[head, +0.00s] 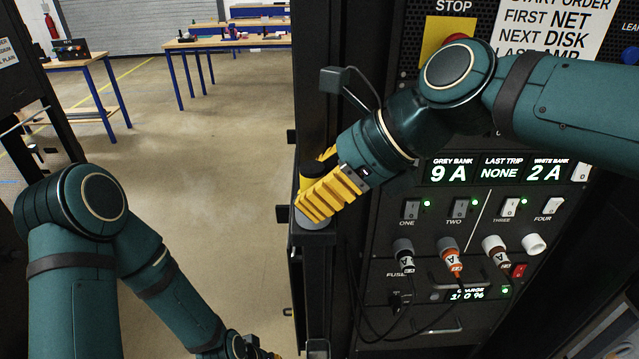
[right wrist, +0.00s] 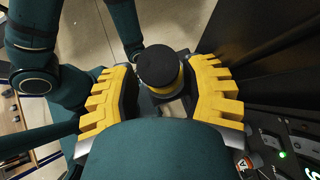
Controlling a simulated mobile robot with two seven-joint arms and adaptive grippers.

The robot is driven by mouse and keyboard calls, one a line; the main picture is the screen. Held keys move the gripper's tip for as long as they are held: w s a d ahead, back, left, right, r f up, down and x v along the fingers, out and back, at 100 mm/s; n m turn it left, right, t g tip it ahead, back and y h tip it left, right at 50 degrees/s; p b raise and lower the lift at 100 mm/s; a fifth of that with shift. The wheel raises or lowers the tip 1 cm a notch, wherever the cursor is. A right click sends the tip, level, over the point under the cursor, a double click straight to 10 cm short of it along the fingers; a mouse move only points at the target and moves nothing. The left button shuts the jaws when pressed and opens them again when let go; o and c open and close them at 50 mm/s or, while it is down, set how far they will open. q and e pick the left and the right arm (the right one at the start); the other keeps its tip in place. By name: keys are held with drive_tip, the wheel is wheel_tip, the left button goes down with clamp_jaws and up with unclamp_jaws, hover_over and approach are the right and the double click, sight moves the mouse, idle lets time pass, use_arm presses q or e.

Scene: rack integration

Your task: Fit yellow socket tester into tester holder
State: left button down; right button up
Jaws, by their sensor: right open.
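The yellow socket tester (right wrist: 163,70), a short cylinder with a black round top and a yellow band, stands between the fingers of my right gripper (right wrist: 162,92) in the right wrist view. The fingers are open, with a gap on both sides of it. In the head view my right gripper (head: 322,195) points down-left and hides much of the tester; its black top (head: 311,167) shows behind the fingers. A grey round base (head: 316,222), possibly the tester holder, shows below on the rack's side ledge. My left gripper (head: 248,347) is only partly visible at the bottom edge.
The rack panel (head: 480,210) on the right has switches, lit displays and several plugs with cables (head: 405,252). A dark rack post (head: 315,60) stands behind the right gripper. Open floor (head: 220,200) and workbenches (head: 225,42) lie to the left.

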drive_tip(key=shift+w, duration=0.1)
drive_tip(key=v, duration=1.2)
